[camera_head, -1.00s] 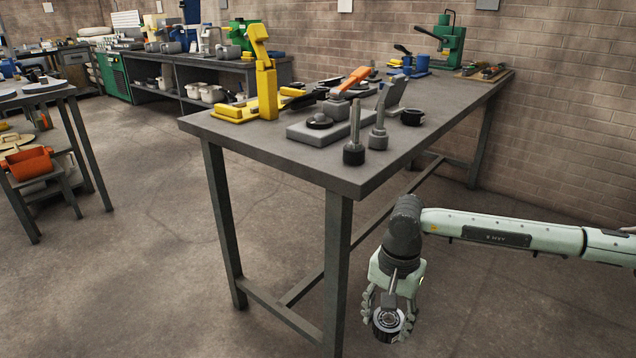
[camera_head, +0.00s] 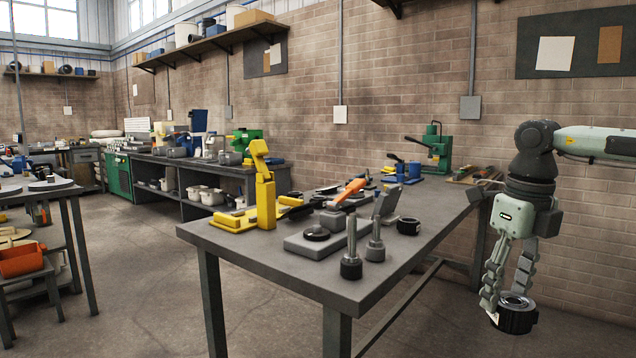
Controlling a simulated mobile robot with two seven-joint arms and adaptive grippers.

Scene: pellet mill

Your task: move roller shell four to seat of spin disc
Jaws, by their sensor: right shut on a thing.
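My right gripper (camera_head: 509,301) points down at the right of the head view, beside the right side of the grey bench. It is shut on a dark ring-shaped roller shell (camera_head: 517,317) with a lighter inner ring, held below its fingers, clear of the bench. A similar black ring (camera_head: 408,226) lies on the bench top. A grey block with a round dark disc (camera_head: 316,234) on it lies near the bench's front; I cannot tell for sure whether this is the spin disc. My left gripper is not in view.
The bench top (camera_head: 300,268) also bears two upright grey spindles (camera_head: 351,255), a yellow stand (camera_head: 265,200), an orange-handled tool (camera_head: 350,191) and a green press (camera_head: 437,148) at the far end. Open floor lies left of the bench.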

